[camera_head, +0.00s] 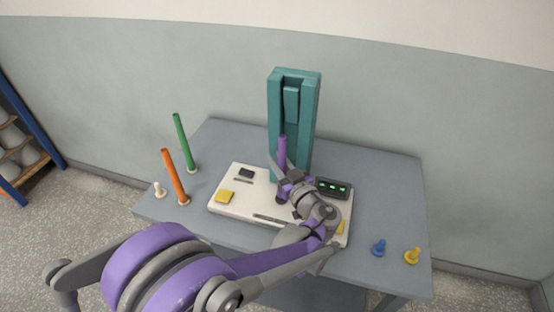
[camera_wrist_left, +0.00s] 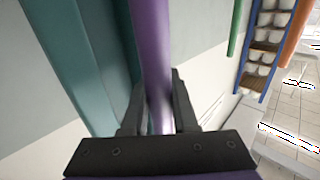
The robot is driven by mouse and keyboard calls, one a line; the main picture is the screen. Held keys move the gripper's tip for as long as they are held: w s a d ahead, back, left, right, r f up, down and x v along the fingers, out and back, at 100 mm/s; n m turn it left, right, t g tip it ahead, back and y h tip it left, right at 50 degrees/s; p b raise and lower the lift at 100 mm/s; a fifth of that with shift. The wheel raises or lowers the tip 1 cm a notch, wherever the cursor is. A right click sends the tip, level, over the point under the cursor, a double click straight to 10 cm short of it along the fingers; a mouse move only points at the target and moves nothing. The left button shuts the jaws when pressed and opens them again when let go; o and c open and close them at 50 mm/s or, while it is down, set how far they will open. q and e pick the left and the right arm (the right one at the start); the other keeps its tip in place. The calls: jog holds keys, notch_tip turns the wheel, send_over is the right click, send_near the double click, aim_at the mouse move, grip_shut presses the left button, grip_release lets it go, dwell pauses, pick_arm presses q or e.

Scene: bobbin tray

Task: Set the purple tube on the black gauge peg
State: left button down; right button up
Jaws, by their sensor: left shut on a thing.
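The purple tube (camera_head: 282,152) stands roughly upright in front of the teal stand. In the left wrist view the purple tube (camera_wrist_left: 151,45) runs between the two dark fingers. My left gripper (camera_head: 281,176) is shut on its lower part, above the white board; it also shows in the left wrist view (camera_wrist_left: 158,98). I cannot make out the black gauge peg; the arm and gripper cover part of the board. My right gripper is out of view.
The teal stand (camera_head: 308,120) rises behind. Green (camera_head: 184,142) and orange (camera_head: 173,174) tubes stand left.

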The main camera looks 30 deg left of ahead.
pick_arm(q)
jog(key=shift+f+b, duration=0.55)
jog(key=shift+f, duration=0.25)
jog(key=c, duration=0.6)
grip_release()
jog(key=shift+r, duration=0.1)
jog(key=v, duration=1.1)
jog(key=shift+a, duration=0.1)
